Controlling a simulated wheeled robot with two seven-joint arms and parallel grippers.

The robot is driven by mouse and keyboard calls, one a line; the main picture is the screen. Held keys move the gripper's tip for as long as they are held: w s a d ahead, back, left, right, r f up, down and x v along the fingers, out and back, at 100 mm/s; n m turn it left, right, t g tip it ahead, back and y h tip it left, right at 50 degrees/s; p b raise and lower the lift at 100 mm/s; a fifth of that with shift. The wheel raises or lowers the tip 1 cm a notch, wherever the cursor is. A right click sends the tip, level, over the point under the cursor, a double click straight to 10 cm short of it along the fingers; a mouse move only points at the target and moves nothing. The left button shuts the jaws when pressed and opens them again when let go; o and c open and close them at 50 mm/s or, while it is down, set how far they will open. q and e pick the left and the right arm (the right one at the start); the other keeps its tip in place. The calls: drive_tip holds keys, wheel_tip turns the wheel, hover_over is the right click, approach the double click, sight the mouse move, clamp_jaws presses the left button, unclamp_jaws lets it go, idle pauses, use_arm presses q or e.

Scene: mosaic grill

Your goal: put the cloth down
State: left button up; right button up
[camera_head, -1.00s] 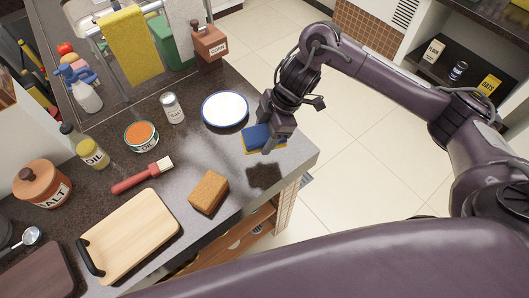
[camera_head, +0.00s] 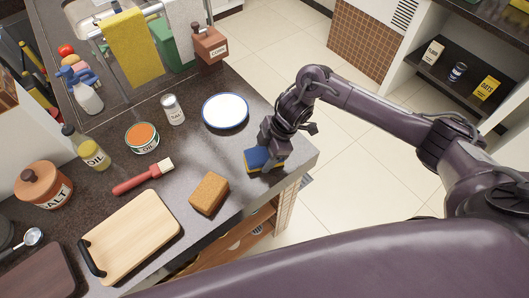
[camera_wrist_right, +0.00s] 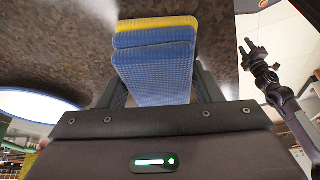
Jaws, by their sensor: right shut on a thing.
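The cloth (camera_head: 254,159) is a folded blue pad with a yellow layer. It is at the counter's right front corner, low against the speckled counter (camera_head: 232,146); whether its whole underside touches cannot be told. My right gripper (camera_head: 268,156) is shut on it from above and hides part of it. In the right wrist view the blue cloth (camera_wrist_right: 155,75) is between the fingers of the right gripper (camera_wrist_right: 158,90), its yellow edge facing the dark counter surface.
A white plate with a blue rim (camera_head: 225,111) lies behind and left of the cloth. A brown sponge-like block (camera_head: 209,193) lies to its front left. A brush (camera_head: 143,178), a cutting board (camera_head: 130,237) and an open can (camera_head: 141,138) are further left. The counter's edge is close on the right.

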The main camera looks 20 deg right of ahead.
drive_tip(key=shift+s+d+f, duration=0.1)
drive_tip(key=shift+s+f, duration=0.35)
drive_tip(key=shift+f, duration=0.15)
drive_tip(key=o, duration=0.7)
drive_tip(key=shift+f+b, duration=0.1)
drive_tip(key=shift+b, duration=0.2)
drive_tip(key=shift+o, duration=1.2)
drive_tip(key=shift+w+f, duration=0.15)
drive_tip(key=shift+r, duration=0.25)
drive_tip(key=v, duration=1.3)
drive_tip(key=shift+w+a+r, duration=0.25)
drive_tip(key=shift+a, duration=0.1)
